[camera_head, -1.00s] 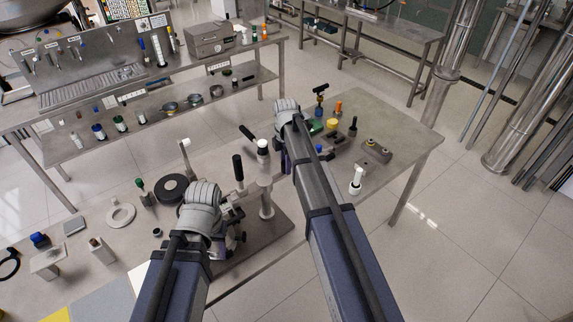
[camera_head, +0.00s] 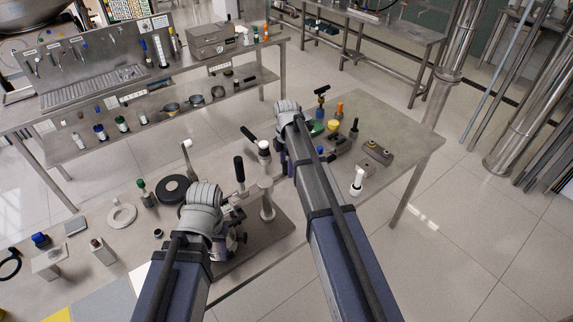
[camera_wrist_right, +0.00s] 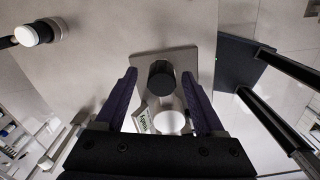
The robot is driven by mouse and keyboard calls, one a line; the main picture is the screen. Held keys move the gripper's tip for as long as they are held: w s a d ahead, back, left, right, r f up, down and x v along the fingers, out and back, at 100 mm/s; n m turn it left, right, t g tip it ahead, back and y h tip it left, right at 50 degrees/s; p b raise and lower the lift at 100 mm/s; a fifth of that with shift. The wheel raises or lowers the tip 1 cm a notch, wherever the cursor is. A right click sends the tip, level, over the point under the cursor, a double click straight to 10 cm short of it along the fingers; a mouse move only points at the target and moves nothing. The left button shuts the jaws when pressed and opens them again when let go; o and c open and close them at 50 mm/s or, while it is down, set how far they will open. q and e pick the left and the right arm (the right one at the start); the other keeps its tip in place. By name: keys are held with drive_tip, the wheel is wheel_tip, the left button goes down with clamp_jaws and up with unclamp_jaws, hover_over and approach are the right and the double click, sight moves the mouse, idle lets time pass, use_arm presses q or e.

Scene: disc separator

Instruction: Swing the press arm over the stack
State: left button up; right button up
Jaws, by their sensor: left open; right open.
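The press stands on a dark base plate (camera_head: 272,236) in the head view. It has a pale upright column (camera_head: 267,203) and a black upright handle (camera_head: 239,171). The press arm's reach over the stack is partly hidden by my left wrist. My left gripper (camera_head: 222,226) is low beside the press, its fingers mostly hidden. My right gripper (camera_wrist_right: 160,85) is open in the right wrist view, its purple fingers apart. A black cylinder (camera_wrist_right: 161,76) and a white round cap (camera_wrist_right: 170,122) show between those fingers; I cannot tell whether they touch.
A black disc (camera_head: 172,189) and a white ring (camera_head: 121,216) lie left of the press. Small coloured parts, a grey block (camera_head: 376,151) and a white bottle (camera_head: 357,182) stand to the right. A shelf bench (camera_head: 150,136) is behind.

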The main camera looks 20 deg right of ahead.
wheel_tip(320, 180, up, 8)
drive_tip(key=p, duration=0.7)
drive_tip(key=shift+f, duration=0.2)
drive_tip(key=shift+s+a, duration=0.1)
drive_tip(key=shift+s, duration=0.25)
drive_tip(key=s+a+m, duration=0.2)
drive_tip(key=s+m, duration=0.7)
drive_tip(key=s, duration=0.1)
drive_tip(key=s+a+m, duration=0.3)
drive_tip(key=s+m, duration=0.6)
drive_tip(key=s+a+f+n+b, duration=0.1)
drive_tip(key=s+a+f+b, duration=0.2)
drive_tip(key=f+b, duration=0.6)
drive_tip(key=s+a+f+n+h+b, duration=0.1)
drive_tip(key=s+a+f+b, duration=0.2)
drive_tip(key=a+f+b, duration=0.4)
wheel_tip(320, 180, down, 2)
drive_tip(key=shift+s+a+f+n+b, duration=0.15)
drive_tip(key=shift+a+f+n+b, duration=0.15)
drive_tip(key=shift+b, duration=0.9)
